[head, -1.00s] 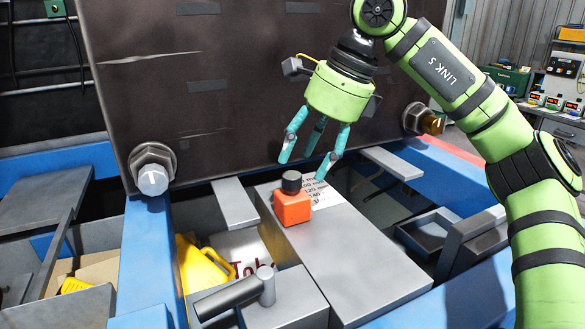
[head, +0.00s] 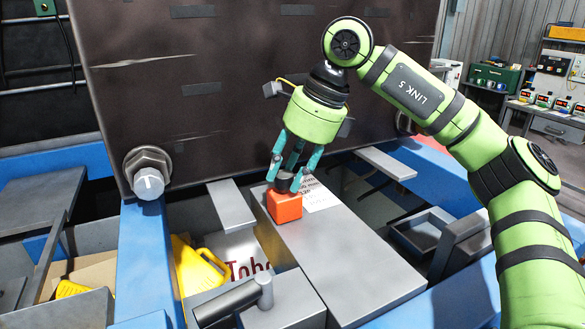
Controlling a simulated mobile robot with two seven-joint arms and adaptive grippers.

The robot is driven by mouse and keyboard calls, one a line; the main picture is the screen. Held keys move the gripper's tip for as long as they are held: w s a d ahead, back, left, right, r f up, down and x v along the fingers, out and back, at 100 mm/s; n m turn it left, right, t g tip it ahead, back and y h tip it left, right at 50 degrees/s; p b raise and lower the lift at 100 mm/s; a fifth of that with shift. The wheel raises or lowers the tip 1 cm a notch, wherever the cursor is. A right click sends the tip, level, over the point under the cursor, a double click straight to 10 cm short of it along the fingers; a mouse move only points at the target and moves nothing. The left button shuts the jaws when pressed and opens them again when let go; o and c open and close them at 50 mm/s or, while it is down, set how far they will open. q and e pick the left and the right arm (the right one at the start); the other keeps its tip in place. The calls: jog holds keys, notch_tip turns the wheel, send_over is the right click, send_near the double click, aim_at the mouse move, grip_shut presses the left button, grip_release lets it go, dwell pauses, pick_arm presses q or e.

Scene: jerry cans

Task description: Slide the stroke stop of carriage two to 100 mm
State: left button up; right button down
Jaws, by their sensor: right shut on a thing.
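The stroke stop is a small orange block (head: 286,207) with a dark round knob (head: 287,182) on top. It sits on the grey carriage rail (head: 330,255), beside a white scale label (head: 320,195) with printed mm figures. My right gripper (head: 287,183), with teal fingers, points down from above and is shut on the dark knob. The fingers and the block hide part of the label, and its figures are too small to read surely. My left gripper is not in view.
A large dark mould plate (head: 230,100) with a hex bolt (head: 149,178) stands just behind the rail. A grey lever handle (head: 235,298) lies at the front left. Yellow jerry can parts (head: 198,270) lie in the bay below. Blue frame beams (head: 146,255) border the area.

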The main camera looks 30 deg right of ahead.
jog(key=w+p, duration=0.2)
jog(key=w, duration=0.2)
jog(key=shift+w+r, duration=0.15)
jog(key=shift+w, duration=0.4)
jog(key=shift+s, duration=0.1)
jog(key=c, duration=0.9)
grip_release()
jog(key=v, duration=1.1)
jog(key=shift+s+r, duration=0.1)
jog(key=shift+r, duration=0.25)
